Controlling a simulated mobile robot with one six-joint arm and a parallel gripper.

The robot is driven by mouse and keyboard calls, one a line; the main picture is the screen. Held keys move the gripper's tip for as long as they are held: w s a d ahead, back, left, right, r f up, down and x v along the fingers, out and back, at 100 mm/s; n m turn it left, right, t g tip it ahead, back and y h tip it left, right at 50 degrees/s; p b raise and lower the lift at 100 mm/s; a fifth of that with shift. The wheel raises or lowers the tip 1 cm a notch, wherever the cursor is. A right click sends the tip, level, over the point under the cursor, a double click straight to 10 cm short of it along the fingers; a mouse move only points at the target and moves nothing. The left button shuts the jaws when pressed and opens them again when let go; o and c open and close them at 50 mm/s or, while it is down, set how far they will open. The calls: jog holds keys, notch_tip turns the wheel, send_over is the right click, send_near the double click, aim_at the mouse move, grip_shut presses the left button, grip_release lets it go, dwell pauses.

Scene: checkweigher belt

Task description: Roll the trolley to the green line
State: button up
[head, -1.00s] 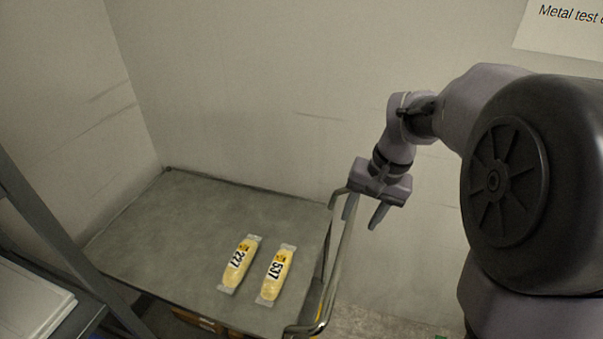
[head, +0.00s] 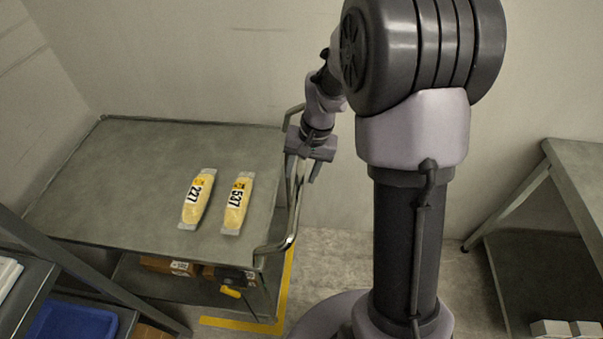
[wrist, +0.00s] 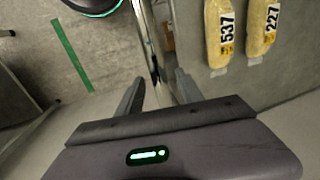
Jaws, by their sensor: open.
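The trolley (head: 90,185) has a grey top with a bent metal handle (head: 293,225) on its right side. Two yellow packs, 227 (head: 197,200) and 537 (head: 236,203), lie on its top. My gripper (head: 303,172) is open at the handle's far part. In the wrist view, the handle bar (wrist: 149,45) runs between my spread fingers (wrist: 158,90); I cannot tell whether they touch it. The green line (wrist: 72,54) shows on the floor at the left of the wrist view; it is not visible in the head view.
A yellow floor marking (head: 289,275) runs around the trolley's near right corner. A table (head: 580,170) with white boxes (head: 552,328) low down stands at the right. A rack with a blue bin (head: 72,320) is at near left. Bare floor lies between trolley and table.

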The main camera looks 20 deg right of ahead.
jog(key=shift+c, duration=0.2)
grip_shut()
dwell(1.2)
